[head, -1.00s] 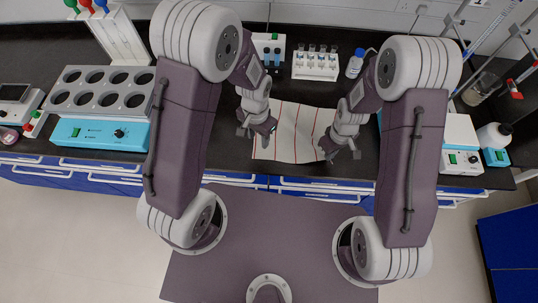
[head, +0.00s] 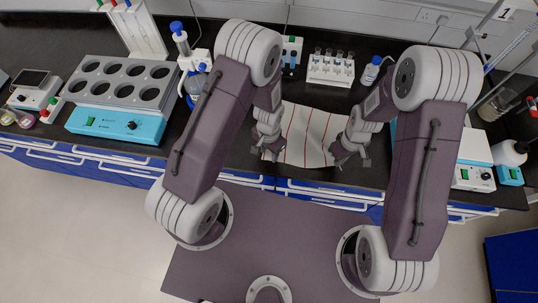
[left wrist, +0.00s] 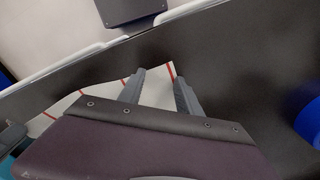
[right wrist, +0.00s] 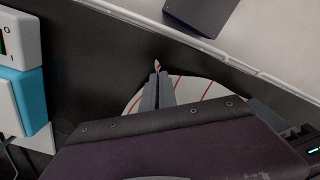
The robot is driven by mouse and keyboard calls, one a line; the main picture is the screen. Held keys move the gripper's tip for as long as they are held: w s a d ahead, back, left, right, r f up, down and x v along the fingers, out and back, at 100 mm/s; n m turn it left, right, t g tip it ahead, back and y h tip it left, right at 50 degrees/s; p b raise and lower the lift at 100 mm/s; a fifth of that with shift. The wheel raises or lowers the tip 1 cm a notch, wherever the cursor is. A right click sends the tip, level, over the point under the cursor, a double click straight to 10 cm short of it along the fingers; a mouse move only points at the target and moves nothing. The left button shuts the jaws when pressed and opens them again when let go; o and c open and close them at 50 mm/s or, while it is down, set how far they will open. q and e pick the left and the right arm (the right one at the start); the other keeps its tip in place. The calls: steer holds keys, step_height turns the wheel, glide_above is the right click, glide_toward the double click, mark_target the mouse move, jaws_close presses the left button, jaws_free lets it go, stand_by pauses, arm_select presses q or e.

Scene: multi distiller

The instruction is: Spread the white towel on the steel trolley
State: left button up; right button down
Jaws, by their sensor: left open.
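The white towel (head: 306,135) with red stripes lies on the black bench between my two grippers in the head view. My left gripper (head: 268,155) is at its front left side. In the left wrist view its fingers (left wrist: 159,90) are apart, with towel below and partly between them. My right gripper (head: 347,158) is at the towel's front right corner. In the right wrist view its fingers (right wrist: 156,90) are closed together, with a bit of towel (right wrist: 157,65) sticking out at the tips. I cannot make out a steel trolley in any view.
A block heater (head: 120,90) stands left on the bench. A vial rack (head: 331,68) and a blue-capped bottle (head: 371,70) stand behind the towel. A white bottle (head: 508,153) and small devices stand at the right. The bench's front edge is close to both grippers.

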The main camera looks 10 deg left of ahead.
arm_select(q)
jaws_close()
steer(key=shift+r, duration=2.5)
